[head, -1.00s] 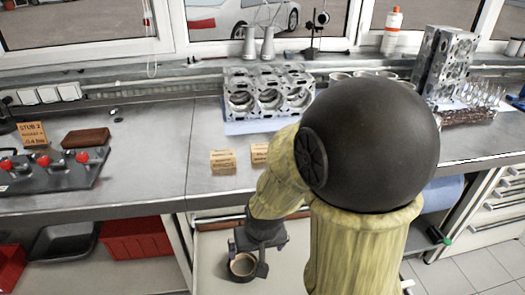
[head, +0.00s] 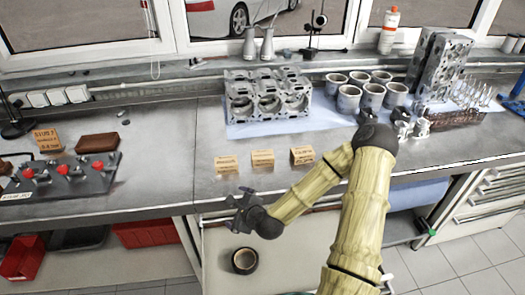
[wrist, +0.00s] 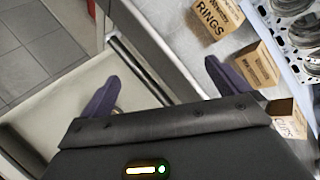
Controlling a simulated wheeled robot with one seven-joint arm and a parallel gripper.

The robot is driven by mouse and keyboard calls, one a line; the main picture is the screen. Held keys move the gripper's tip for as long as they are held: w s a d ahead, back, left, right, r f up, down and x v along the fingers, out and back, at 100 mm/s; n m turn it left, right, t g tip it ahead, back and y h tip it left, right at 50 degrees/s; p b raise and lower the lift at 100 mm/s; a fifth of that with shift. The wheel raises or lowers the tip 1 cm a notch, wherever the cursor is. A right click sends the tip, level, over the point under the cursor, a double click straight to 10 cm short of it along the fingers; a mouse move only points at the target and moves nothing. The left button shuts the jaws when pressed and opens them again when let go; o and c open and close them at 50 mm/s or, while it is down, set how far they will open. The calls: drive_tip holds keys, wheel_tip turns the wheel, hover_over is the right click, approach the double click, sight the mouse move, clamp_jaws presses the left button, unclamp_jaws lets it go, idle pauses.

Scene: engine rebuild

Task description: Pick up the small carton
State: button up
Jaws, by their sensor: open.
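Three small tan cartons with dark print stand in a row on the bench: a left one (head: 227,164), a middle one (head: 262,160) and a right one (head: 302,155). The head view does not show clearly which is smallest. The wrist view shows a carton marked RINGS (wrist: 214,22), another carton (wrist: 256,66) and part of a third (wrist: 288,118), partly hidden by my gripper body. My gripper (head: 236,200) is open and empty at the bench's front edge, in front of the cartons and touching none. Its spread fingers show in the wrist view (wrist: 160,86).
A dark-rimmed round part (head: 244,261) lies on the pale surface below the bench edge. An engine block (head: 268,97) and several cylinder liners (head: 348,98) stand behind the cartons. A grey fixture with red knobs (head: 62,176) is at left.

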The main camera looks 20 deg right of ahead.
drive_tip(key=w+d+r+m+t+h+p, duration=0.1)
drive_tip(key=d+r+m+h+p, duration=0.1)
drive_tip(key=m, duration=0.5)
drive_tip(key=w+d+r+m+t+h+p, duration=0.1)
drive_tip(key=d+r+m+h, duration=0.3)
drive_tip(key=d, duration=0.5)
wheel_tip(320, 180, up, 2)
drive_tip(key=m+p, duration=0.1)
drive_tip(key=m, duration=0.2)
drive_tip(key=shift+d+m, duration=0.2)
drive_tip(key=shift+m, duration=0.1)
drive_tip(key=shift+w, duration=0.15)
drive_tip(key=p, duration=0.3)
approach(263, 161)
drive_tip(key=x, duration=0.5)
drive_tip(key=shift+w+r, duration=0.3)
drive_tip(key=shift+w, duration=0.05)
drive_tip(key=shift+w+f, duration=0.25)
drive_tip(key=shift+w, duration=0.1)
drive_tip(key=shift+w+d, duration=0.1)
drive_tip(key=shift+s+f+p+x, duration=0.15)
drive_tip(key=shift+p+x, duration=0.5)
drive_tip(key=shift+x, duration=0.65)
drive_tip(key=shift+s+f+p+x, duration=0.15)
drive_tip(key=shift+p+x, duration=0.45)
drive_tip(key=shift+x, duration=0.65)
drive_tip(key=shift+w+d+f, duration=0.1)
drive_tip(key=shift+d, duration=0.05)
